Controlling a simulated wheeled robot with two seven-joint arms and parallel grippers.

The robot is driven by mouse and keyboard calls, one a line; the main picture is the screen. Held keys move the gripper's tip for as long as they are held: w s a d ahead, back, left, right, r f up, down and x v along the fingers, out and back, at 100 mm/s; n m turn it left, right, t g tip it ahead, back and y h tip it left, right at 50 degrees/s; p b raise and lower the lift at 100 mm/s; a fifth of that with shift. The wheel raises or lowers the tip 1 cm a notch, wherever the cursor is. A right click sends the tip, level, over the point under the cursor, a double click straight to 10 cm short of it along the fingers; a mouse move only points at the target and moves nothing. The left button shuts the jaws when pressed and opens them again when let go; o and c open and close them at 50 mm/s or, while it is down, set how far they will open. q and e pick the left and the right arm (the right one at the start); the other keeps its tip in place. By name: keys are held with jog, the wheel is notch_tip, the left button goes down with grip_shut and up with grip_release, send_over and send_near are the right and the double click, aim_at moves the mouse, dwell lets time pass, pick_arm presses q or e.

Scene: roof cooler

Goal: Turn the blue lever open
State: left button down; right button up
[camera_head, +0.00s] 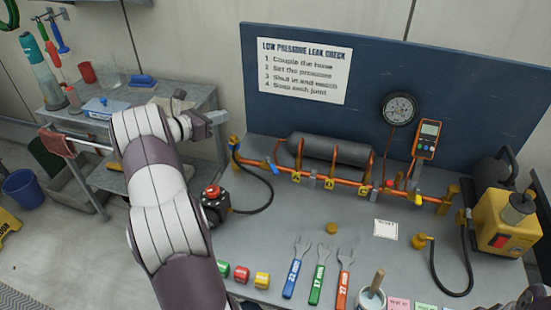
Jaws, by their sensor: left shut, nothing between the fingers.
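The blue lever (274,168) sits at the left end of the copper pipe (345,190), in front of the grey cylinder (335,149). It looks tilted relative to the pipe; its exact angle is too small to tell. My left gripper (219,117) is shut and empty, above and to the left of the lever and clear of it. My left arm comes up from the bottom and hides part of the bench's left side. My right gripper is out of the picture.
A black hose (270,193) loops in front of the lever. A red-topped black device (214,202) stands beside my left arm. Wrenches (318,270) lie at the bench front. A yellow pump (507,220) stands right. A blue board (470,100) backs the bench.

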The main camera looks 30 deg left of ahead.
pick_arm(q)
jog(key=s+d+f+m+g+h, duration=0.2)
jog(key=d+f+g, duration=0.1)
jog(key=f+g, duration=0.15)
jog(key=m+g+p, duration=0.2)
jog(key=m+g, duration=0.1)
send_near(272, 166)
notch_tip(272, 166, down, 5)
jog(key=w+d, duration=0.1)
jog(key=w+d+p, duration=0.1)
jog(key=d, duration=0.1)
jog(key=shift+w+f, duration=0.2)
jog(key=shift+w, duration=0.05)
